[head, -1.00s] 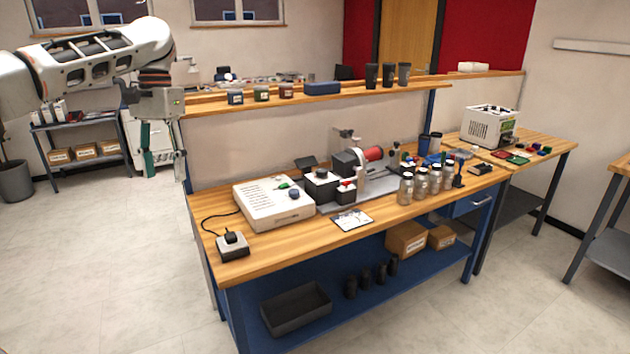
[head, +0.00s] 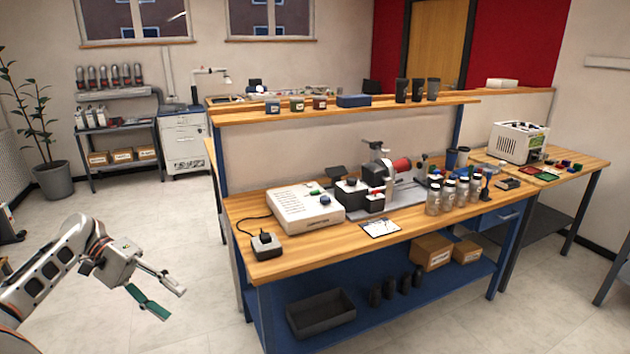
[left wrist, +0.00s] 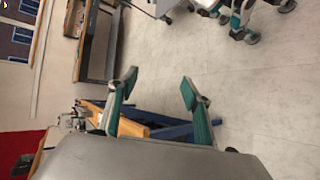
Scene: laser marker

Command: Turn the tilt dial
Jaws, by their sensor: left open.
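The workbench (head: 285,263) holds a white control box (head: 303,208) with a small green part and a dark blue knob (head: 313,197) on its top. Right of it stand black blocks with small knobs (head: 350,181), one of them with a red top (head: 375,192). I cannot tell which of these is the tilt dial. My left gripper (head: 174,303) is open and empty, low over the floor left of the bench and well apart from it. In the left wrist view its teal-padded fingers (left wrist: 160,87) are spread with nothing between them. My right gripper is not in view.
A black switch box (head: 267,246) with a cable sits at the bench's front left corner. A white card (head: 380,228) lies near the front edge. Several jars (head: 447,196) stand further right. A shelf (head: 350,108) runs behind. The floor left of the bench is clear.

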